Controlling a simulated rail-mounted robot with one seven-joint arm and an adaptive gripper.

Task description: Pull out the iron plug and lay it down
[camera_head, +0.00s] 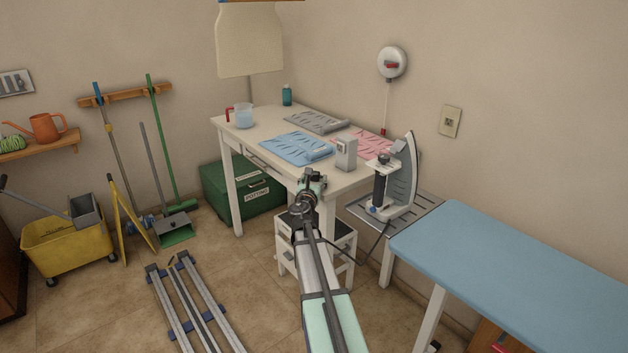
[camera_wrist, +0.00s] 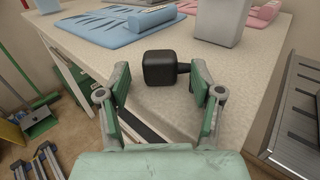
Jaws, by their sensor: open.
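A black block-shaped plug (camera_wrist: 160,68) with a short stub on its right side shows in the wrist view, against the pale tabletop near its front corner. It looks like the iron plug; no cord is clear on it. My gripper (camera_wrist: 160,80) is open, with one fingertip on each side of the plug and a gap on both sides. In the head view my gripper (camera_head: 312,178) is at the table's near corner and hides the plug. The iron (camera_head: 403,176) stands upright on a slatted metal rest (camera_head: 425,203), right of my gripper.
The white table (camera_head: 270,128) holds blue (camera_head: 295,146), grey (camera_head: 317,122) and pink (camera_head: 362,146) mats, a grey box (camera_head: 346,153), a jug (camera_head: 244,116) and a bottle (camera_head: 287,95). A wall socket (camera_head: 450,122) is at right. A blue ironing board (camera_head: 500,255) fills the lower right.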

